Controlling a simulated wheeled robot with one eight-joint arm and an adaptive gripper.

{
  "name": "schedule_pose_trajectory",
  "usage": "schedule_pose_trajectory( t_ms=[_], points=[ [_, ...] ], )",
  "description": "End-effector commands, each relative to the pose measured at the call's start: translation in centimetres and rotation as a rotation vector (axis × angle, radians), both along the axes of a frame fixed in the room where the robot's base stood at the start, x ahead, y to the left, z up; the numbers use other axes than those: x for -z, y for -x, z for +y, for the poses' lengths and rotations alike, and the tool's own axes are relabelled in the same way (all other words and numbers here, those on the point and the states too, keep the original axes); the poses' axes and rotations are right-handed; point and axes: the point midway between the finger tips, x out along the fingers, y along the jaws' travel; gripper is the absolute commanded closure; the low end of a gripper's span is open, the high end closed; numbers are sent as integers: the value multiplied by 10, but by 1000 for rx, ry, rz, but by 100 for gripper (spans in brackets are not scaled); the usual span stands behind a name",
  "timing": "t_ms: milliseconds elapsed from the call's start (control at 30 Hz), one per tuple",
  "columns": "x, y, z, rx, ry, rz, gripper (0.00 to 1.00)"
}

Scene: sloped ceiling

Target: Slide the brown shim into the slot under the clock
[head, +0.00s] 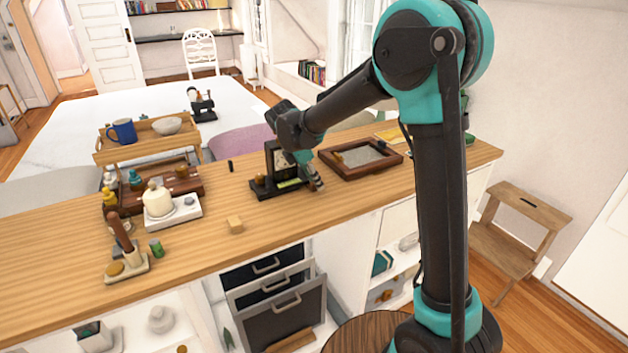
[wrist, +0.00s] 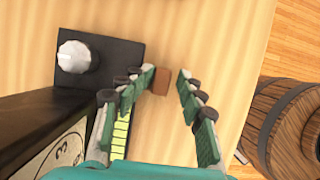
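The clock (head: 283,160) stands upright on a black base on the wooden counter in the head view. In the wrist view part of its pale dial (wrist: 62,153) shows at the lower left, beside a black base plate (wrist: 112,48) with a white knob. The brown shim (wrist: 160,80) is a small block on the counter, seen between my fingertips and closer to the left one. My gripper (wrist: 168,84) is open, pointing down right beside the clock; contact with the shim cannot be told. In the head view my gripper (head: 317,184) hides the shim. The slot is not clearly visible.
A dark framed tray (head: 340,172) lies right of the clock. A small wooden block (head: 235,224), a white stand with a cream pot (head: 158,201) and a tool holder (head: 127,268) are to the left. A barrel (wrist: 290,125) stands below the counter edge. The counter ahead of the fingers is clear.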

Motion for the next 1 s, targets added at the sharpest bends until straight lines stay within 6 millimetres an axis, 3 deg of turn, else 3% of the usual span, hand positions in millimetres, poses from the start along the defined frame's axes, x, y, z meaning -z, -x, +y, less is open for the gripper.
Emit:
schedule_pose_trajectory(
  t_ms=[367, 800, 1000],
  points=[
    [-9, 2, 4, -1, 0, 0, 60],
    [-84, 20, 30, -1, 0, 0, 60],
    [-105, 24, 37, -1, 0, 0, 60]
  ],
)
